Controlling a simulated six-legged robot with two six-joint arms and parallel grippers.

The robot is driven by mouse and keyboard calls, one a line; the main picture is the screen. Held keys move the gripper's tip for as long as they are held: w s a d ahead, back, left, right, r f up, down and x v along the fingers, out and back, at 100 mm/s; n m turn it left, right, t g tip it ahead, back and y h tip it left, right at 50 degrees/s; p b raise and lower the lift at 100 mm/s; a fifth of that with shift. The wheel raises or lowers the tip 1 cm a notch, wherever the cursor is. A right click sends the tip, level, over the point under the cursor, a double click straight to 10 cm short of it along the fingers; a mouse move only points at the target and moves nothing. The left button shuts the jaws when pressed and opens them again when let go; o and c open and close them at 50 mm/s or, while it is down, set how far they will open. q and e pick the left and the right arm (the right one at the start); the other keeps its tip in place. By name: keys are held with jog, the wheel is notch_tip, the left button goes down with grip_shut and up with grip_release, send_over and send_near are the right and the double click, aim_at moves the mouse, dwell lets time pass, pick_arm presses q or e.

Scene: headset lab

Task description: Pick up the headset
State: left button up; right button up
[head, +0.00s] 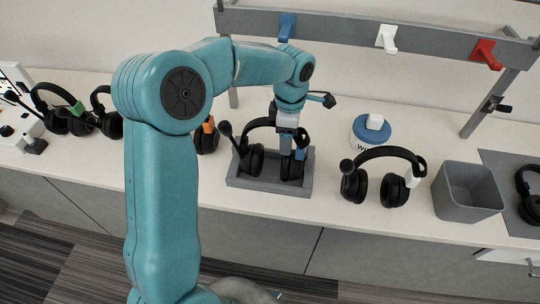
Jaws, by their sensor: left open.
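A black headset (255,158) with a boom microphone sits upright in a shallow grey tray (268,189) on the counter. A blue patch shows at its right ear cup. My left gripper (291,160) points down over the tray, at the right side of this headset, and is open. Its fingers overlap the headband and right cup in the picture; I cannot tell whether they touch. Another black headset (385,155) with a white tag stands on the counter to the right. My right gripper is not in view.
A grey bin (467,192) stands right of the white-tagged headset. A blue-and-white wipes tub (372,131) stands behind. A grey rail (340,28) with blue, white and red hooks crosses the back. More headsets, one green-tagged (68,116), crowd the left. The counter's front edge is near the tray.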

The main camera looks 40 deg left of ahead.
pick_arm(q)
grip_shut()
jog(key=shift+w+r, duration=0.1)
